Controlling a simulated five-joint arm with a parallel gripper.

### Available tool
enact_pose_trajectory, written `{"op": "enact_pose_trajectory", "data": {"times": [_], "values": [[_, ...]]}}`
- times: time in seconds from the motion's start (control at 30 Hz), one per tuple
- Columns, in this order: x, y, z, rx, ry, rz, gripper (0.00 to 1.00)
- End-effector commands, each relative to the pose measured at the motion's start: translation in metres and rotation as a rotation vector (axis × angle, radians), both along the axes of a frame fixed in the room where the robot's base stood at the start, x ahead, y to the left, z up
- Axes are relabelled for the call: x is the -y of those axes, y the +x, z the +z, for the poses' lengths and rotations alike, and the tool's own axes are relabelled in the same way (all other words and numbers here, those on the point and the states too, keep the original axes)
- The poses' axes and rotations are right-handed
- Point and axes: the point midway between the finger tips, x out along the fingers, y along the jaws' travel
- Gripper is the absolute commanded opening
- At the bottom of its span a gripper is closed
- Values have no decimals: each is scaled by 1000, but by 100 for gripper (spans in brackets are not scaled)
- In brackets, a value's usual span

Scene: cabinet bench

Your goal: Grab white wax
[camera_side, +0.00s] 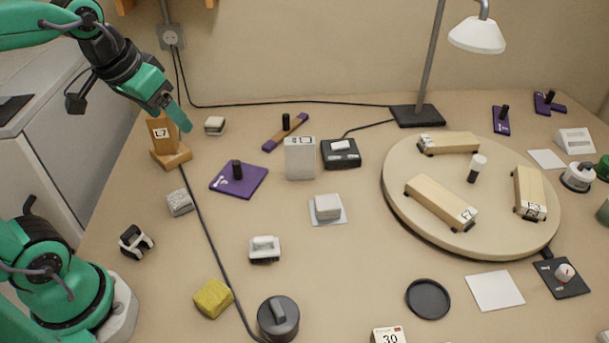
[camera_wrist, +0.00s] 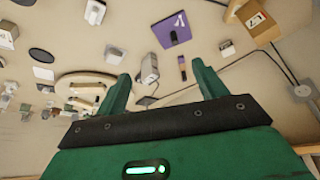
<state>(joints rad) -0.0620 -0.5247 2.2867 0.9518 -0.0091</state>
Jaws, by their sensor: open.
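No piece is labelled as wax, so I cannot tell for sure which is the white wax. One whitish block (camera_side: 215,125) lies near the back left, to the right of the wooden stand; it also shows in the wrist view (camera_wrist: 226,48). Another pale block (camera_side: 328,207) sits on a light square at the middle of the bench. My gripper (camera_side: 178,115) is raised at the upper left, above the stand area and apart from both blocks. Its two green fingers (camera_wrist: 162,78) are spread in the wrist view with nothing held between them.
The wooden L7 stand (camera_side: 172,155) is close below my gripper. A purple plate (camera_side: 250,182), upright grey box (camera_side: 299,160) and grey block (camera_side: 180,203) are nearby. A yellow block (camera_side: 213,298) lies in front. A black cable crosses the left side; a round turntable (camera_side: 400,185) fills the right.

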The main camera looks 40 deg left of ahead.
Motion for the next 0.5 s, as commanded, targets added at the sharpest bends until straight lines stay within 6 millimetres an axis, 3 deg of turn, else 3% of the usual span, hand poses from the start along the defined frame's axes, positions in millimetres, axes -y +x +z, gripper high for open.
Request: {"op": "enact_pose_trajectory", "data": {"times": [0.2,0.5], "values": [[-19,46,13,-51,-7,55,71],[-51,107,15,-115,-19,127,71]]}}
